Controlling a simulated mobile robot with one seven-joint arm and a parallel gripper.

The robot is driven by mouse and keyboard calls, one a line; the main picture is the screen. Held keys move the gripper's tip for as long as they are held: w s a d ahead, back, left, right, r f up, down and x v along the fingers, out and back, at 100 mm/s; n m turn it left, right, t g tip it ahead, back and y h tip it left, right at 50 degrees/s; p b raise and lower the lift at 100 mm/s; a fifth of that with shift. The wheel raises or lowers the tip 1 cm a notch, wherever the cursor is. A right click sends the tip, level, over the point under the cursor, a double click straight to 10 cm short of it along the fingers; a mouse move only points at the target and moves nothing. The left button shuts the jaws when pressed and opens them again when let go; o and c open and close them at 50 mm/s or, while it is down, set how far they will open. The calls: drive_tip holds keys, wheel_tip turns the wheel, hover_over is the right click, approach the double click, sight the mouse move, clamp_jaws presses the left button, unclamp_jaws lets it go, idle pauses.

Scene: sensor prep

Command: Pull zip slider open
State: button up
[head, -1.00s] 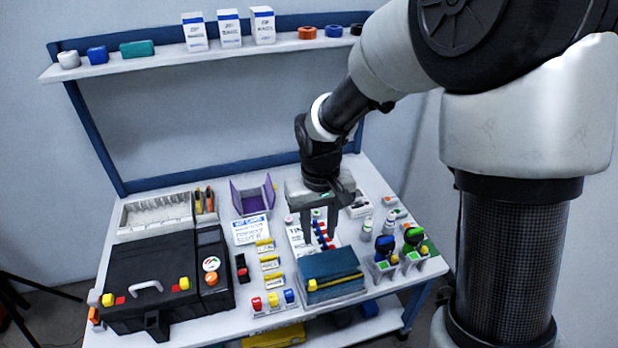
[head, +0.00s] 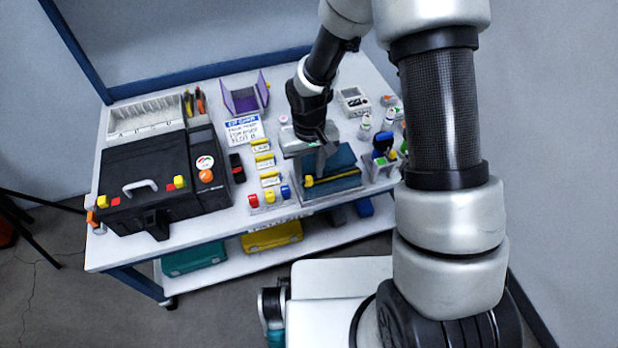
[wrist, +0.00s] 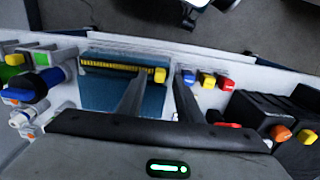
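A teal pouch (head: 341,160) sits in a light holder at the front of the bench. A yellow zip (head: 338,178) runs along its front edge. The yellow zip slider (wrist: 160,75) is at the zip's right end in the wrist view; in the head view it is at the left end (head: 308,181). My gripper (head: 318,172) is over the pouch's left part. In the wrist view its two fingers (wrist: 160,84) are apart, one on each side of the slider in the picture, with a gap around it. I cannot tell whether they are level with it.
A red, yellow and blue block row (head: 270,196) stands just left of the pouch. A black case (head: 150,180) is farther left. Bottles and a blue-topped item (head: 383,143) stand to the right. A purple holder (head: 245,95) is at the back.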

sight(355, 171)
drive_tip(key=shift+f, duration=1.3)
clamp_jaws()
drive_tip(key=w+d, duration=0.1)
drive_tip(key=d, duration=0.3)
drive_tip(key=w+d+p, duration=0.1)
drive_tip(key=d, duration=0.3)
drive_tip(key=w+d, duration=0.1)
drive_tip(key=d, duration=0.4)
drive_tip(key=shift+w, duration=0.4)
unclamp_jaws()
drive_tip(key=shift+d, duration=0.1)
